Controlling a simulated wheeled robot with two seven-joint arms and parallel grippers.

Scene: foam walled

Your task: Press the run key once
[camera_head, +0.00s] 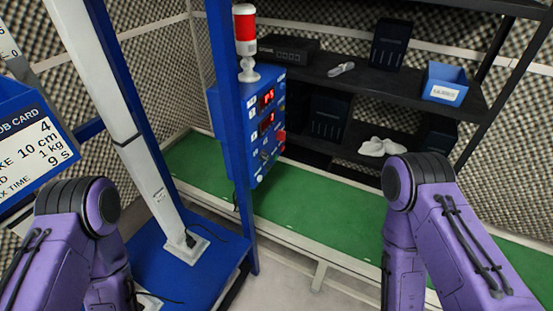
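A blue control box (257,125) is fixed to a blue post left of the middle of the head view. Its face carries two red lit displays, an upper display (267,98) and a lower display (266,122). Small knobs and keys sit below and beside them, and a red button (280,137) shows near the right edge. The face is seen at a slant, and the labels are too small to read, so I cannot tell which is the run key. My two purple arms bend downward at the left and right, apart from the box. Neither gripper shows.
A red and white signal lamp (245,40) stands above the box. A green bench surface (310,205) lies below. Dark shelves (400,87) at the back hold a blue bin (444,84) and white gloves (381,147). A job card (35,150) and white column (128,130) stand left.

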